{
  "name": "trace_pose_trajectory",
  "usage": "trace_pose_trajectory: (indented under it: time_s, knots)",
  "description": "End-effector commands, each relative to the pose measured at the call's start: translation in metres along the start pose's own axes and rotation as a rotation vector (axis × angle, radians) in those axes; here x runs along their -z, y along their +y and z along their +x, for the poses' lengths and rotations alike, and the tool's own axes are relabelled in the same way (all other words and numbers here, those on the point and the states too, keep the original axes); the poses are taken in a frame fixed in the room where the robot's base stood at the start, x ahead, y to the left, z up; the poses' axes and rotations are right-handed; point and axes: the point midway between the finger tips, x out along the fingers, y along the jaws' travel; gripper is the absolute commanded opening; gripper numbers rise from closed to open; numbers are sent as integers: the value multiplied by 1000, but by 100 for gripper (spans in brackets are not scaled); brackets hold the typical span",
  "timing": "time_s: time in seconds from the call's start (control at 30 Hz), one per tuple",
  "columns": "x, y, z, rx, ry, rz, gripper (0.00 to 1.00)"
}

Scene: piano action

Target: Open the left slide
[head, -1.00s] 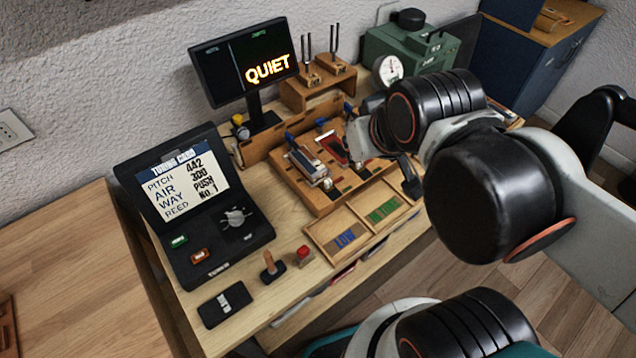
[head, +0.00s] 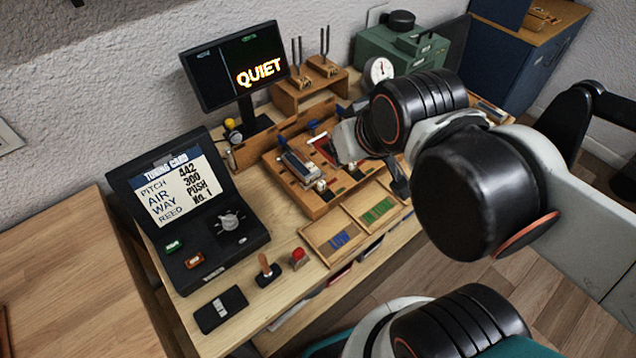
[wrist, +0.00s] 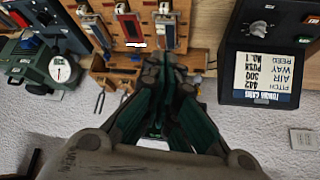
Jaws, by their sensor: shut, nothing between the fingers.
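The left slide (head: 299,167) is a pale metal piece with a blue end, on a wooden action board (head: 316,205) at the middle of the bench. A red slide (head: 324,150) lies to its right. In the wrist view, which is upside down, the left slide (wrist: 167,32) is the rightmost of three. My gripper (wrist: 166,65) is shut and empty, its fingertips close to the blue-and-silver slide's lower end in that picture. I cannot tell whether they touch it. In the head view the fingertips are hard to make out beside my arm.
A tuning console (head: 190,215) stands left of the board, and a QUIET screen (head: 235,68) behind it. Tuning forks (head: 298,60) and a green gauge machine (head: 405,55) are at the back. A two-part tray (head: 345,232), a red button (head: 299,259) and a wooden lever (head: 266,267) lie in front.

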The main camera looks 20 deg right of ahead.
Motion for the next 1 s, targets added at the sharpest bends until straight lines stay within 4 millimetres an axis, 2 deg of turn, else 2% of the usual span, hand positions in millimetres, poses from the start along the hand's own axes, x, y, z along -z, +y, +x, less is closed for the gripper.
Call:
trace_pose_trajectory:
  time_s: [0.17, 0.3, 0.33, 0.67, 1.0]
  knots:
    - [0, 0, 0, 0, 0, 0, 2]
    - [2, 0, 1, 0, -12, -6, 34]
    - [4, 0, 1, 0, -19, -10, 37]
    - [31, 1, 25, 10, -210, -99, 37]
    - [46, 2, 70, 44, -436, -203, 37]
